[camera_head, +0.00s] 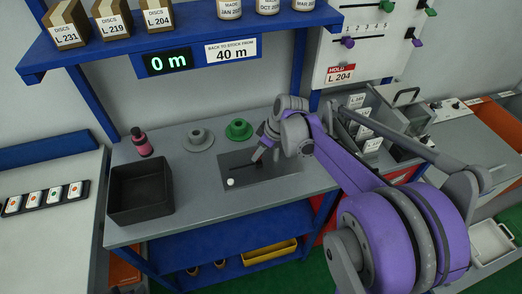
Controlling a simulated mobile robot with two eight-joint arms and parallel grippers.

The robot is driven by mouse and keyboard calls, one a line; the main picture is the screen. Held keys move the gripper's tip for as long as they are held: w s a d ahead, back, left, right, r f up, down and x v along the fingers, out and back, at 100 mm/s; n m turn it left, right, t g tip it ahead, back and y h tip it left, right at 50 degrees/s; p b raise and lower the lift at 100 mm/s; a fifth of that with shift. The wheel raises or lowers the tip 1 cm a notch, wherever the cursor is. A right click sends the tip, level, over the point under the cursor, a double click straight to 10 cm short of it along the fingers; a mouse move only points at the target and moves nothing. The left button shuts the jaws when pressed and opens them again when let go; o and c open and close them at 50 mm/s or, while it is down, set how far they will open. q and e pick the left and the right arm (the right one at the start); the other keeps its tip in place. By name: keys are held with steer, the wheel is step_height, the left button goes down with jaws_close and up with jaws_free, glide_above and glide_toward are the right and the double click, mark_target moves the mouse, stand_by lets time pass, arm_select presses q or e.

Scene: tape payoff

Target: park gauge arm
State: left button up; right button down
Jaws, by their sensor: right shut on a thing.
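A dark gauge plate (285,171) lies on the grey bench, with a white round knob (230,182) near its left front corner. My right gripper (262,156) points down over the back of this plate, to the right of and behind the knob. It is shut on what appears to be the gauge arm, mostly hidden by the fingers. My left gripper is not in view.
On the bench are an open black bin (141,190), a pink-red bottle (141,143), a grey flanged hub (198,139) and a green one (239,129). A blue shelf (190,50) hangs above. Grey file boxes (386,118) stand to the right.

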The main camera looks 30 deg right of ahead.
glide_above(237, 169)
stand_by(0.3)
steer(key=c, duration=0.9)
jaws_free()
steer(key=o, duration=0.4)
steer(key=shift+a, duration=0.15)
steer(key=shift+c, duration=0.2)
steer(key=shift+s+d+r, duration=0.1)
steer(key=shift+d+r, duration=0.1)
steer(key=shift+r, duration=0.05)
steer(key=v, duration=1)
steer(key=shift+p, duration=0.35)
